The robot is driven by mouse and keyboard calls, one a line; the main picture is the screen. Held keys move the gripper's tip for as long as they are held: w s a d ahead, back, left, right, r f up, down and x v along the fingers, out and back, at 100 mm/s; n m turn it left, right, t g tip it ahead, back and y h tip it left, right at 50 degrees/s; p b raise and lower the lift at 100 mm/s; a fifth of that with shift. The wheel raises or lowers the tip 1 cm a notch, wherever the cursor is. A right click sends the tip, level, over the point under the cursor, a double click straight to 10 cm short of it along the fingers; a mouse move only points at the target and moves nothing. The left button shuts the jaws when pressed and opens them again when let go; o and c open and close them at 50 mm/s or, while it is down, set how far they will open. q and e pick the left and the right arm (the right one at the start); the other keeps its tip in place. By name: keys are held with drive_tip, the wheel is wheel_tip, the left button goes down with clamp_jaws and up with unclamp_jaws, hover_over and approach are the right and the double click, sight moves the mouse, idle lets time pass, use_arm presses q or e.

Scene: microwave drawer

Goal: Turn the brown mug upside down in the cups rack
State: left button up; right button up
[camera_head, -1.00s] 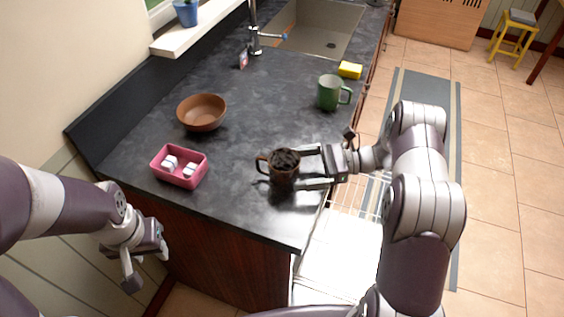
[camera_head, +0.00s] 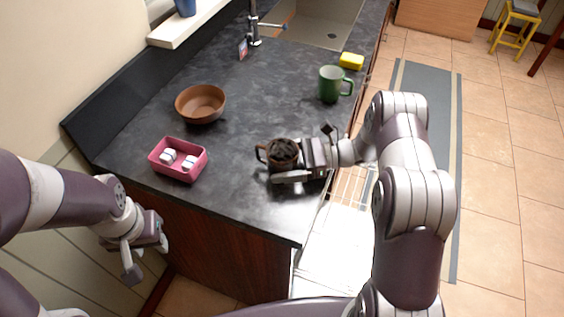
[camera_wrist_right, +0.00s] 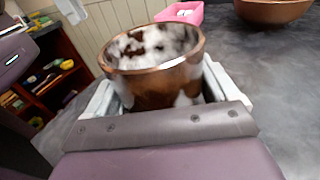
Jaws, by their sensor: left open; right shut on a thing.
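The brown mug (camera_head: 282,154) stands upright on the dark counter near its front edge, with its handle to the left and dark contents or patterning inside. My right gripper (camera_head: 284,160) is shut on it from the right, one finger on each side. In the right wrist view the mug (camera_wrist_right: 155,80) fills the space between the fingers of the right gripper (camera_wrist_right: 155,88). A pale pulled-out rack (camera_head: 347,187) shows below the counter, partly hidden by my right arm and washed out by light. My left gripper (camera_head: 146,252) is open and empty, off the counter at lower left.
A pink box (camera_head: 178,160) with white cubes and a brown bowl (camera_head: 201,103) stand left of the mug. A green mug (camera_head: 334,84) and yellow sponge (camera_head: 351,61) are farther back, near the sink (camera_head: 315,22). The middle of the counter is clear.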

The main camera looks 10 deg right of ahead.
wheel_tip(320, 180, up, 9)
drive_tip(key=p, duration=0.3)
drive_tip(key=shift+w+r+p, duration=0.1)
drive_tip(key=shift+r+p, duration=0.05)
drive_tip(key=shift+p, duration=0.15)
drive_tip(key=shift+r, duration=0.45)
drive_tip(key=shift+f, duration=0.1)
drive_tip(key=shift+m, duration=0.8)
drive_tip(key=m, duration=0.4)
drive_tip(key=shift+g, duration=0.3)
